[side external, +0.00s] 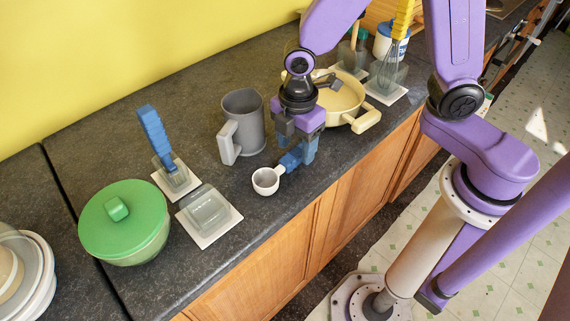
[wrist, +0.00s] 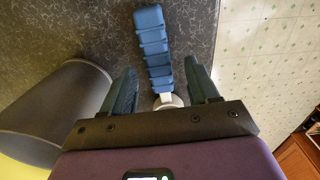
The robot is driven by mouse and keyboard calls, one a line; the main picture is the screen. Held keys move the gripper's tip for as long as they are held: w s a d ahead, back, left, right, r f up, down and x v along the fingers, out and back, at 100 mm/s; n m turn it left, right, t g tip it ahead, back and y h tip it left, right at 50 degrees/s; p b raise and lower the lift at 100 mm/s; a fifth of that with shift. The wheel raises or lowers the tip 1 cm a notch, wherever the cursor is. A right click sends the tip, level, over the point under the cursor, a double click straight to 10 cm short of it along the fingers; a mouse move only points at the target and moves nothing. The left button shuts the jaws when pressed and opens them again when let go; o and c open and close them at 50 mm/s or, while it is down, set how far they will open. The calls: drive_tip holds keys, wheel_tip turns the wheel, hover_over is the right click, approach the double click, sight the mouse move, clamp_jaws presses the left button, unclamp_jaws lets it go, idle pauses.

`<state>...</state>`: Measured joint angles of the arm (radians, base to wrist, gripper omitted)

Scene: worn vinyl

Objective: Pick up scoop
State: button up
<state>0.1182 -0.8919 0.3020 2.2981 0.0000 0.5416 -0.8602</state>
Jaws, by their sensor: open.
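The scoop lies on the dark countertop near its front edge, with a small white cup (side external: 266,181) and a ridged blue handle (side external: 291,160). My gripper (side external: 298,153) is open and pointing down over the handle. In the wrist view, the blue handle (wrist: 152,45) runs away from between my open fingers (wrist: 162,82). The white cup (wrist: 168,101) is partly hidden by the gripper body. The fingers stand on either side of the scoop with gaps and do not close on it. In the side view, the gripper hides the handle's far end.
A grey pitcher (side external: 243,112) stands close to the left of my gripper. A cream pan (side external: 345,98) sits behind it. A green-lidded bowl (side external: 125,225), a blue-handled tool in a holder (side external: 155,137) and an empty holder (side external: 208,214) are at left. The counter's front edge is near.

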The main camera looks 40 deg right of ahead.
drive_tip(key=shift+w+f, duration=0.1)
drive_tip(key=shift+f, duration=1.35)
drive_tip(key=c, duration=1.1)
drive_tip(key=shift+o, duration=0.2)
drive_tip(key=shift+r, duration=0.1)
drive_tip(key=shift+r, duration=1.4)
drive_tip(key=s+d+r, duration=0.6)
drive_tip(key=s+r, duration=0.4)
drive_tip(key=s, duration=0.2)
drive_tip(key=shift+s+d, duration=0.2)
drive_tip(key=shift+d, duration=0.15)
